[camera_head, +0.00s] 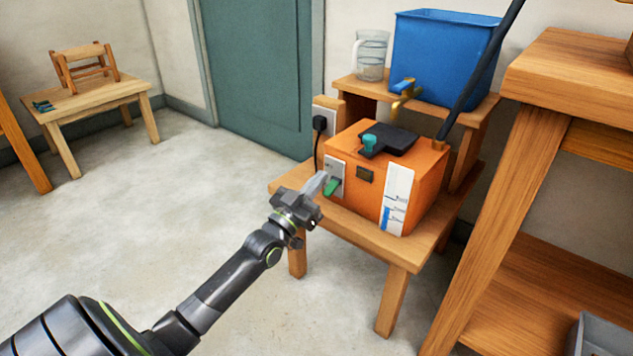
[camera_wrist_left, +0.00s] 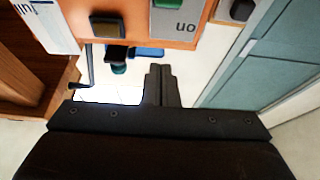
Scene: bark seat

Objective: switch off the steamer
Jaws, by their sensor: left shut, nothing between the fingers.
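The steamer is an orange box (camera_head: 418,182) on a low wooden table. A grey switch plate (camera_head: 335,168) with a green switch (camera_head: 332,187) is on its left front. In the left wrist view, the plate (camera_wrist_left: 178,24) is at the top with upside-down lettering that reads "on", and the green switch (camera_wrist_left: 166,3) is cut off by the frame edge. My left gripper (camera_head: 316,184) is shut and empty, its fingertips close to the switch. I cannot tell whether they touch it. Its closed fingers (camera_wrist_left: 160,85) show in the left wrist view. My right gripper is not in view.
On the steamer are a black lid (camera_head: 390,139), a teal knob (camera_head: 369,140) and a white gauge strip (camera_head: 396,200). A blue tank (camera_head: 440,58) and a glass jug (camera_head: 370,55) stand on the shelf behind. A wooden bench (camera_head: 570,75) stands right.

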